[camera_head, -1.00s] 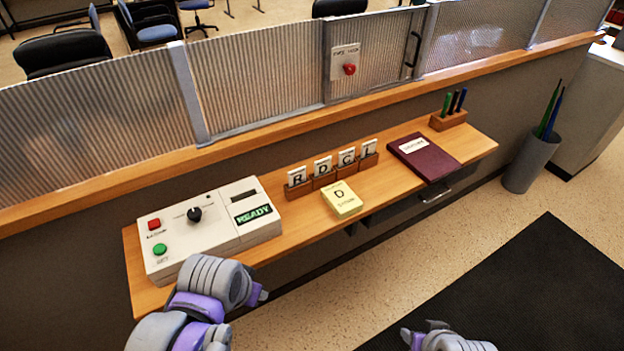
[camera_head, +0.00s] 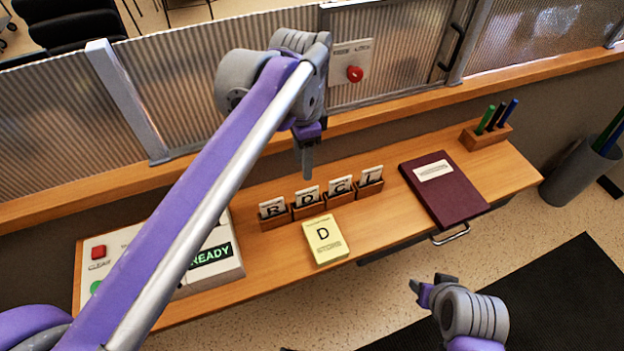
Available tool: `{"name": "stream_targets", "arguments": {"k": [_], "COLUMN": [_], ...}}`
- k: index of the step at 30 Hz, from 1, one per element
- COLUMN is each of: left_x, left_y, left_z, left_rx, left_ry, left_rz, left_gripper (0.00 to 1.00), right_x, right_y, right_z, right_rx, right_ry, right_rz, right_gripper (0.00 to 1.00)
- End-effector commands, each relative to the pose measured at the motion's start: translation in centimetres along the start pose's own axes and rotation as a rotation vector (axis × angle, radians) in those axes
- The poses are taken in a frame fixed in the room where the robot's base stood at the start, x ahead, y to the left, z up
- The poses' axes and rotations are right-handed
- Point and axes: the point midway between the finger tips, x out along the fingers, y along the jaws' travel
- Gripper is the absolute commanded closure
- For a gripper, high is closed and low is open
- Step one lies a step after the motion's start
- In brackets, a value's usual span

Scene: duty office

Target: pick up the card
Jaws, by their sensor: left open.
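Several white letter cards stand upright in small wooden holders on the wooden shelf: the R card (camera_head: 271,208), the D card (camera_head: 307,196), the C card (camera_head: 340,185) and the L card (camera_head: 371,175). A yellow block (camera_head: 326,240) marked D lies flat in front of them; I cannot tell if it is a stack of cards. My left gripper (camera_head: 307,160) is open and empty, pointing down above the D card and apart from it. My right gripper (camera_head: 430,284) is in front of the shelf, low at the right, holding nothing visible.
A console (camera_head: 214,257) with a lit READY display is partly hidden behind my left arm. A maroon folder (camera_head: 444,190) and a pen block (camera_head: 486,136) sit at the right. A ribbed glass partition with a red button (camera_head: 355,74) rises behind the shelf (camera_head: 385,220).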

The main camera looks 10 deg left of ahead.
Motion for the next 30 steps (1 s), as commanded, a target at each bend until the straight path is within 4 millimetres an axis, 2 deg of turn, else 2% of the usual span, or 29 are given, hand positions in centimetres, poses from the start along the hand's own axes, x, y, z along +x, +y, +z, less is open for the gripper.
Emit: {"name": "stream_targets", "arguments": {"k": [9,16,24,30], "left_x": [4.5,6.2,10.1,10.8], "left_y": [0.0,0.0,0.2,0.2], "left_z": [0.0,-0.1,-0.4,-0.4], "left_rx": [-0.002,-0.002,-0.002,-0.002], "left_ry": [0.001,0.001,0.001,0.001], "left_rz": [0.000,-0.001,-0.001,-0.001], "left_gripper": [0.57,0.57,0.57,0.57], "right_x": [0.4,0.4,0.4,0.4], "right_y": [0.0,0.0,0.0,0.0], "right_z": [0.4,0.4,0.4,0.4], "right_rx": [0.000,0.000,0.000,0.000], "right_ry": [-0.003,-0.003,-0.003,-0.004], "right_rz": [0.000,0.000,0.000,0.000], "right_gripper": [0.50,0.50,0.50,0.50]}}
